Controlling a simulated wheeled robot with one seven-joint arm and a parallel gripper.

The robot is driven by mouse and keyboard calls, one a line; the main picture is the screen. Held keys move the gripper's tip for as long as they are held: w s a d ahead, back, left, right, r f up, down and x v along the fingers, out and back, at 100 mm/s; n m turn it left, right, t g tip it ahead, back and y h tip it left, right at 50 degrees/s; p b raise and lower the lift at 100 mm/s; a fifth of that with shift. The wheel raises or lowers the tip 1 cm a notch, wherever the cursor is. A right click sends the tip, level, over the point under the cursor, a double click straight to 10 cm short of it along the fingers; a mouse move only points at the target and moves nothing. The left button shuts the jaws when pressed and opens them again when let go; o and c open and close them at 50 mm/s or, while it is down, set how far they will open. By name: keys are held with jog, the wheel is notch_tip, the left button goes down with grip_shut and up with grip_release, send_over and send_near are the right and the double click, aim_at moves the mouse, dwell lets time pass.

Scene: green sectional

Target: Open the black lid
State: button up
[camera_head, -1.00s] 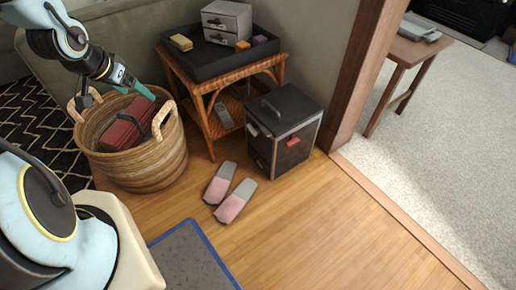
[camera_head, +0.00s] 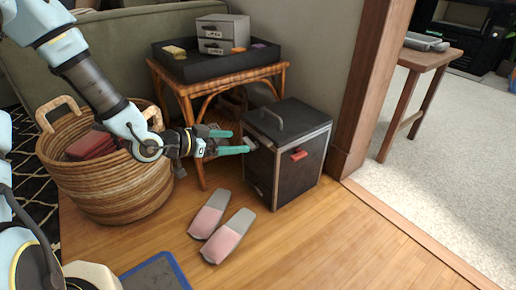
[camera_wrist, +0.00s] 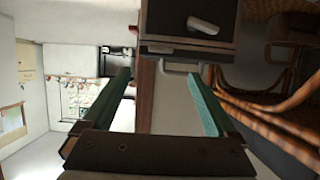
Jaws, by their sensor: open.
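The black lid (camera_head: 302,116) lies flat and closed on top of a dark box (camera_head: 302,165). A grey loop handle (camera_head: 272,118) stands up near the lid's left side. My gripper (camera_head: 231,142) is open and empty, to the left of the box, with its teal fingers pointing at the box's upper left side. One fingertip looks very near the pale side handle (camera_head: 251,142); I cannot tell whether they touch. In the wrist view, my gripper (camera_wrist: 160,78) has its fingers wide apart. The lid handle (camera_wrist: 181,67) shows between them, and the box (camera_wrist: 185,18) is above.
A wicker table (camera_head: 187,90) with a black tray (camera_head: 172,64) and small drawers stands behind my gripper. A woven basket (camera_head: 110,190) is at the left. Slippers (camera_head: 228,237) lie on the floor in front. A wooden post (camera_head: 370,80) rises right of the box.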

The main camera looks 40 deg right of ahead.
aim_at(264, 141)
jog(key=b+x, duration=0.3)
jog(key=x, duration=0.5)
jog(key=shift+d+f+b, duration=0.25)
jog(key=shift+f+b, duration=0.05)
jog(key=shift+b, duration=0.05)
jog(key=shift+d+f, duration=0.1)
jog(key=shift+d, duration=0.45)
jog(key=shift+c, duration=0.4)
grip_shut()
